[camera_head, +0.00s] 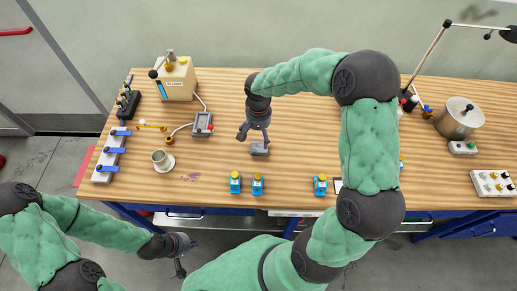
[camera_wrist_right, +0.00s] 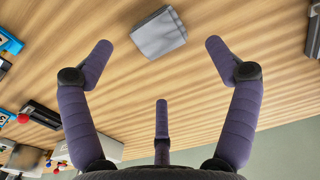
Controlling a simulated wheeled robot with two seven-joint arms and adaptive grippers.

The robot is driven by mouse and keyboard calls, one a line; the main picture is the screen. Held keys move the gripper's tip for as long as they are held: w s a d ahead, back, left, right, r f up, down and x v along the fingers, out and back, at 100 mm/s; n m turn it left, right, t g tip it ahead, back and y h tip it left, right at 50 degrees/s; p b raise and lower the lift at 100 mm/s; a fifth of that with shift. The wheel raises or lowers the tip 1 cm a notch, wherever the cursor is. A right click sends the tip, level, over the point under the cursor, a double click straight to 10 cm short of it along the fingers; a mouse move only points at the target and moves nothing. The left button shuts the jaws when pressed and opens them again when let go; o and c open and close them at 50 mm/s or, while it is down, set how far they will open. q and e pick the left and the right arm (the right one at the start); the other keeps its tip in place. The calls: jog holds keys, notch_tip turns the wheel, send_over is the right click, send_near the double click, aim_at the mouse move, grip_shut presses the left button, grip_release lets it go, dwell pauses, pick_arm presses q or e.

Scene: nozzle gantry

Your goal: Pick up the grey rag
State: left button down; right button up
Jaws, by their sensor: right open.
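The grey rag (camera_head: 260,150) is a small folded grey cloth on the wooden table, near the middle. My right gripper (camera_head: 252,134) is above it in the head view, which partly hides it. In the right wrist view the rag (camera_wrist_right: 158,34) lies ahead of and between the spread fingertips of my right gripper (camera_wrist_right: 155,62), with wood showing around it. The right gripper is open and empty. My left gripper (camera_head: 187,256) is off the table's front edge at the lower left, with its fingers apart and nothing seen between them.
A cup on a saucer (camera_head: 162,161), a grey box (camera_head: 202,124) with a cable, and a beige machine (camera_head: 177,79) are left. A metal pot (camera_head: 458,118) stands right. My right arm hides part of the table.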

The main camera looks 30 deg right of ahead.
aim_at(259, 146)
jog(key=shift+d+f+b, duration=0.15)
jog(key=shift+f+b, duration=0.55)
jog(key=shift+f, duration=3.15)
jog(key=c, duration=1.1)
